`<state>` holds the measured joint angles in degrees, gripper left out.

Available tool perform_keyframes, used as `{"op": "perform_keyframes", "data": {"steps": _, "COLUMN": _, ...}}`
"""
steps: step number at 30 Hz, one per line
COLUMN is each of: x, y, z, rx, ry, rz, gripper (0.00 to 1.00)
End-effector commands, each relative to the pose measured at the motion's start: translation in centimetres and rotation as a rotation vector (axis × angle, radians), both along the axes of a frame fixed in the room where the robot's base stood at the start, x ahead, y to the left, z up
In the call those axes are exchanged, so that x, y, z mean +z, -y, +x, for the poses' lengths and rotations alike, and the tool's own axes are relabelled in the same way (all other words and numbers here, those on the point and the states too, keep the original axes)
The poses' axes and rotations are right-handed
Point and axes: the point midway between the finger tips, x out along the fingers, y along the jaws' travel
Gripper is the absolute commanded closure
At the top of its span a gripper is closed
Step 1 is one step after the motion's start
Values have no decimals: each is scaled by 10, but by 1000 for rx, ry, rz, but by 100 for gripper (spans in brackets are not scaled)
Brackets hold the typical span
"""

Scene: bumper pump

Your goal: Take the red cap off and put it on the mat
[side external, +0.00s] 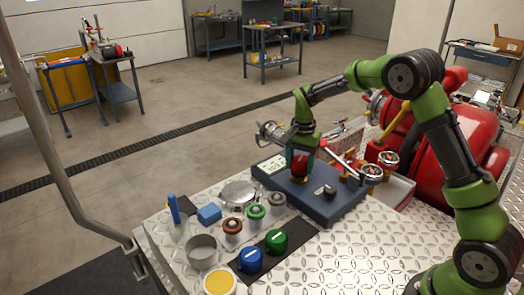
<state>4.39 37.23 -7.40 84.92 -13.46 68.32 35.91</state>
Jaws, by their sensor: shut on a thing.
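The red cap (301,164) is between the fingers of my gripper (302,158), over the dark blue box with a display (322,205). My gripper points down and is shut on the cap. The fingers partly hide it, and I cannot tell whether it is seated or slightly raised. The black mat (296,227) lies on the metal tread plate, in front and to the left of the box. A blue cap (250,260) and a green cap (276,243) stand on it.
A grey cup (202,251), a yellow-topped round container (219,281), a blue block (209,214), small valve-like parts (232,227) and a round metal lid (239,194) stand left of the mat. Gauges (371,174) and red tanks (450,150) stand right of the box.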

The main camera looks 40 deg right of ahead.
Motion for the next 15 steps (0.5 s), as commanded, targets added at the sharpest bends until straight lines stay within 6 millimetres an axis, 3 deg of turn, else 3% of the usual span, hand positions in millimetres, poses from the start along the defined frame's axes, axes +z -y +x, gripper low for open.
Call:
{"op": "perform_keyframes", "data": {"steps": 11, "x": 0, "y": 0, "z": 0, "rx": 71, "ry": 1, "rz": -1, "gripper": 77}}
{"op": "perform_keyframes", "data": {"steps": 15, "x": 0, "y": 0, "z": 0, "rx": 207, "ry": 2, "rz": 0, "gripper": 77}}
